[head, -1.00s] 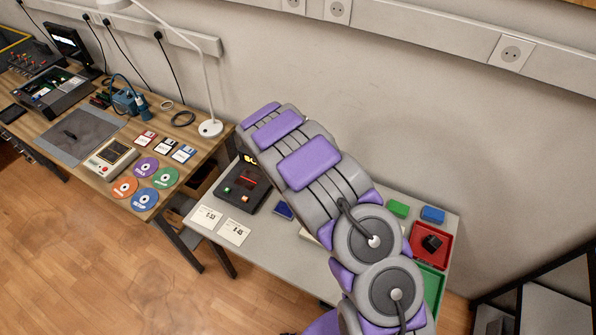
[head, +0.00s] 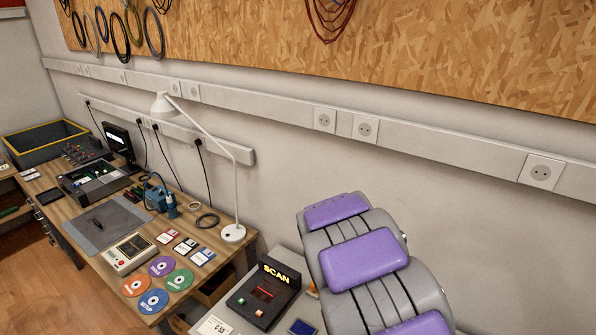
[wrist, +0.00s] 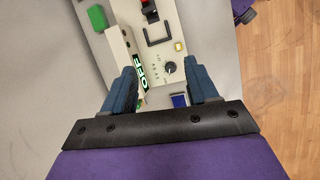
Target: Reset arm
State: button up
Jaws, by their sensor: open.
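My arm, grey and purple, rises at the lower right of the head view, and its gripper end is out of that picture. In the wrist view my gripper (wrist: 162,88) is open, with its two blue fingers apart and nothing held between them. Beyond the fingers is a beige device (wrist: 150,48) with a black knob (wrist: 170,67), a black bracket-like handle, a yellow button and a label reading OFF. A small blue square (wrist: 180,100) shows near the right finger.
In the head view a wooden desk (head: 90,205) at left holds discs, floppy disks, a lamp (head: 232,233) and electronics. A black SCAN device (head: 263,295) stands on the table beside my arm. The wall with sockets (head: 541,173) rises behind.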

jog(key=s+d+r+m+y+b, duration=0.2)
jog(key=s+r+m+b, duration=0.3)
jog(key=s, duration=1)
jog(key=s+a+m+y+b, duration=0.1)
jog(key=s+a+m+y, duration=0.1)
jog(key=s, duration=1.2)
jog(key=a+r+m, duration=0.1)
jog(key=m, duration=0.1)
jog(key=shift+s+m+b, duration=0.3)
jog(key=shift+s+b, duration=0.1)
jog(key=shift+a, duration=0.1)
